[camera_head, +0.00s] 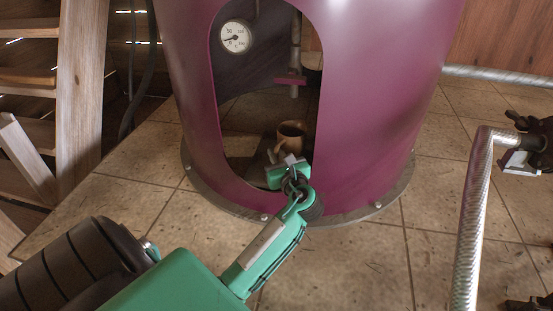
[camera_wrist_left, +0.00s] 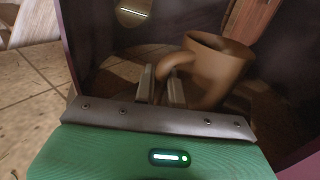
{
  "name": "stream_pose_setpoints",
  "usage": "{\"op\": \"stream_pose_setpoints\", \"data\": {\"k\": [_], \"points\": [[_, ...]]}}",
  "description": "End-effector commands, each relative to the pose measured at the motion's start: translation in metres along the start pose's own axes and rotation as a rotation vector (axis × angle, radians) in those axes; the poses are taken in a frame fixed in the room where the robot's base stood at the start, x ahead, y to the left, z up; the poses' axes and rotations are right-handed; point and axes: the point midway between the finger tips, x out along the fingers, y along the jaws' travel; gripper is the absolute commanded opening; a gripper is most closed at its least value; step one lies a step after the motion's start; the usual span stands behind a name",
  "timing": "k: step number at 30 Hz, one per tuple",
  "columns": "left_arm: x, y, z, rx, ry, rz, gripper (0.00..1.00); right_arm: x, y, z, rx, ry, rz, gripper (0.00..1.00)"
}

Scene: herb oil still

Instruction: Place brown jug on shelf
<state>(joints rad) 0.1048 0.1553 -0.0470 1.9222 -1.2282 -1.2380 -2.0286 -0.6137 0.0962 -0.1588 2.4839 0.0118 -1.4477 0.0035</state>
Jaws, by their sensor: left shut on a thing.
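The brown jug (camera_head: 291,134) is inside the cut-out opening of the purple still, low down near the floor level. My left gripper (camera_head: 287,160) reaches into the opening from the front and is shut on the jug's handle. In the left wrist view the jug (camera_wrist_left: 222,68) looks upright or slightly tilted, with its handle between the fingers (camera_wrist_left: 162,87). I cannot tell whether its base touches the surface under it. A wooden shelf unit (camera_head: 82,90) with several boards stands at the far left.
The purple still (camera_head: 370,100) surrounds the opening, with its edges close to my left arm. A gauge (camera_head: 235,37) and a pipe with a tap (camera_head: 293,70) are inside, above the jug. A silver pipe (camera_head: 474,220) stands at right. Tiled floor (camera_head: 130,205) between still and shelf is clear.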

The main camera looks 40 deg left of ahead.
Motion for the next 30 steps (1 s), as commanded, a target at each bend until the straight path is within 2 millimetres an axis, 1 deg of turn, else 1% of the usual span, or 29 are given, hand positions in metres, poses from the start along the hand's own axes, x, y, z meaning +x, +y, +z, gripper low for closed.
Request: {"op": "stream_pose_setpoints", "data": {"k": [1,12,13,15,16,26,29,30], "points": [[0.000,0.000,-0.005,0.001,0.000,0.000,0.00,0.003,-0.002,-0.002,-0.004,0.016,-0.004,0.00],[0.000,0.001,-0.007,0.000,0.000,0.000,0.00,0.002,-0.001,-0.003,-0.005,0.015,-0.003,0.00],[0.000,0.001,-0.008,0.000,0.000,0.000,0.18,0.002,-0.001,-0.003,-0.005,0.015,-0.002,0.00],[0.000,0.001,-0.008,0.000,0.000,0.000,0.31,0.002,-0.001,-0.003,-0.005,0.016,-0.002,0.00],[0.000,0.001,-0.008,0.000,0.000,0.000,0.34,0.002,-0.001,-0.003,-0.005,0.016,-0.002,0.00],[0.000,0.000,-0.005,-0.001,0.000,0.000,0.34,0.004,-0.001,-0.003,-0.005,0.020,-0.003,0.00],[-0.012,0.000,-0.006,0.001,0.003,-0.002,0.34,0.002,-0.002,-0.004,-0.006,0.018,-0.004,0.00],[-0.019,0.000,-0.005,0.001,0.003,-0.001,0.34,0.002,-0.001,-0.002,-0.005,0.009,-0.002,0.00]]}}
